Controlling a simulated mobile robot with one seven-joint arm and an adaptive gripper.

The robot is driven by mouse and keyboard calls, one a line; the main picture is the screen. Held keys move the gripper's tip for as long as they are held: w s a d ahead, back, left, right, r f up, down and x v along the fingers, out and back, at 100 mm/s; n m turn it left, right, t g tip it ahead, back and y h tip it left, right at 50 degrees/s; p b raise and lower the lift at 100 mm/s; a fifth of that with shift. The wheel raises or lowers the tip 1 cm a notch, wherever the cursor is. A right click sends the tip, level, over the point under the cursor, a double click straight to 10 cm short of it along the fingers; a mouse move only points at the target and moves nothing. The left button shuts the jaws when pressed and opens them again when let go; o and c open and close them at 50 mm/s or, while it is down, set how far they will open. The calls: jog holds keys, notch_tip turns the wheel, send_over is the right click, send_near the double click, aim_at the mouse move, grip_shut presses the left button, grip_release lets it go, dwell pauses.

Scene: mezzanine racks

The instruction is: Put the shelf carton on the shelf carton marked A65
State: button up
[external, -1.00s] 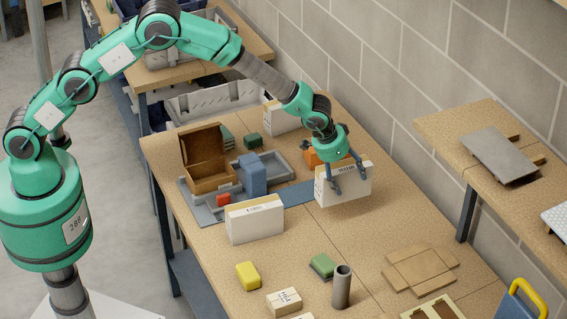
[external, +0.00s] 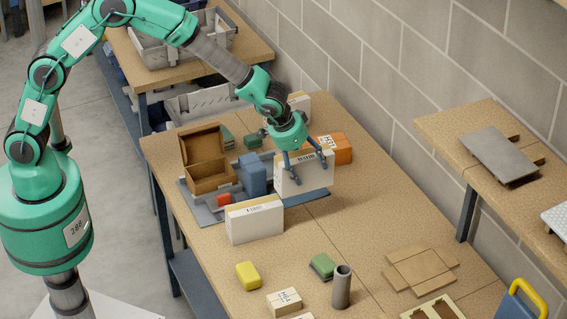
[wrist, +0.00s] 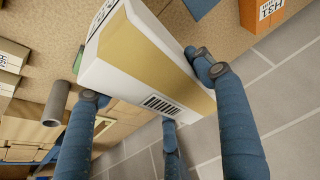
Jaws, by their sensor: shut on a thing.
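My gripper (external: 309,168) is shut on a white shelf carton (external: 313,181) with a tan top strip and a small barcode label. The held carton hangs roughly upright near the blue mat. In the wrist view, the blue fingers of my gripper (wrist: 150,85) straddle the carton (wrist: 125,55), its tan strip and barcode showing. A second white carton (external: 256,224) with a tan top and dark print stands on the table, to the left and nearer the camera, apart from the held one. A third white carton (external: 299,103) stands farther back, partly hidden by my arm. I cannot read A65 on any carton.
An orange box (external: 340,150) stands right of the held carton. In front are a yellow block (external: 248,275), green block (external: 322,265) and grey cylinder (external: 341,288). The table's middle right is clear.

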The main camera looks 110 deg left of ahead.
jog(key=s+d+b, duration=0.1)
jog(key=s+d, duration=0.3)
jog(key=s, duration=0.5)
jog(key=s+d+b, duration=0.1)
jog(key=s+d, duration=0.4)
jog(key=s, duration=0.4)
jog(key=s+d+b, duration=0.1)
jog(key=s+d, duration=0.4)
jog(key=s, duration=0.4)
jog(key=shift+s+d+r, duration=0.15)
jog(key=shift+s+r, duration=0.1)
jog(key=shift+s, duration=0.15)
jog(key=shift+w, duration=0.15)
jog(key=w+a+p, duration=0.1)
jog(key=w+a, duration=0.2)
jog(key=w, duration=0.4)
jog(key=w+a+f, duration=0.1)
jog(key=w+a, duration=0.2)
jog(key=w, duration=0.4)
jog(key=shift+w+f+p, duration=0.25)
jog(key=shift+w+p, duration=0.05)
jog(key=shift+p, duration=0.1)
jog(key=shift+a, duration=0.1)
jog(key=shift+f, duration=1.75)
jog(key=shift+f, duration=0.2)
jog(key=o, duration=1.5)
